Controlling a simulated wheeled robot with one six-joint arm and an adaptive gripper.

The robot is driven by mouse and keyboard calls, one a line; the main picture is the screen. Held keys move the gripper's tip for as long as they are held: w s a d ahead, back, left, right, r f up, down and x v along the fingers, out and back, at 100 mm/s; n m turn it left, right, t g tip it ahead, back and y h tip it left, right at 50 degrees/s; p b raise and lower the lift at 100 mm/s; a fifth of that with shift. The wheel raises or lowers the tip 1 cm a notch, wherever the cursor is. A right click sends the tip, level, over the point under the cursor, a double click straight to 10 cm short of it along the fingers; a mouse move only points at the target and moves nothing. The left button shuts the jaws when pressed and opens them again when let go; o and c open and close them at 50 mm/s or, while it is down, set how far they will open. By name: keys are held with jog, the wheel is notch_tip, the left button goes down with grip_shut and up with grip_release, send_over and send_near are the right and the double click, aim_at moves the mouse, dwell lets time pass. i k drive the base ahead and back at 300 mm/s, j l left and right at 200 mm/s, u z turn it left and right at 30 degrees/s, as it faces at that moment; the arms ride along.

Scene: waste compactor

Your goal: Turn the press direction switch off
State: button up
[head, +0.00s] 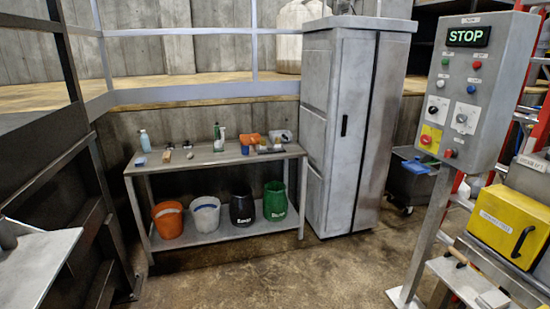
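A grey control panel (465,85) stands on a post at the right. Its display (468,36) reads STOP in green. Two rotary switches sit mid-panel: one with a black knob on a white plate (436,109) at left, one with a grey knob on a white plate (464,118) at right. Their labels are too small to read, so I cannot tell which is the press direction switch or how either is set. Above are green, red, white and blue buttons. Below are a red button on a yellow plate (428,139) and another red button. My gripper is not in view.
A grey metal cabinet (342,120) stands in the middle. Left of it is a workbench (205,158) with bottles, tools and several buckets. A yellow box (508,225) sits below the panel at right. The concrete floor (290,275) in front is clear.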

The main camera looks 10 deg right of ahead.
aim_at(432, 110)
jog(key=i+z, duration=0.1)
jog(key=i, duration=0.5)
jog(key=i+j+z, duration=0.15)
jog(key=i, duration=0.45)
jog(key=i+j+z, duration=0.1)
jog(key=i, duration=0.45)
jog(key=i+j+z, duration=0.65)
jog(key=i, duration=0.25)
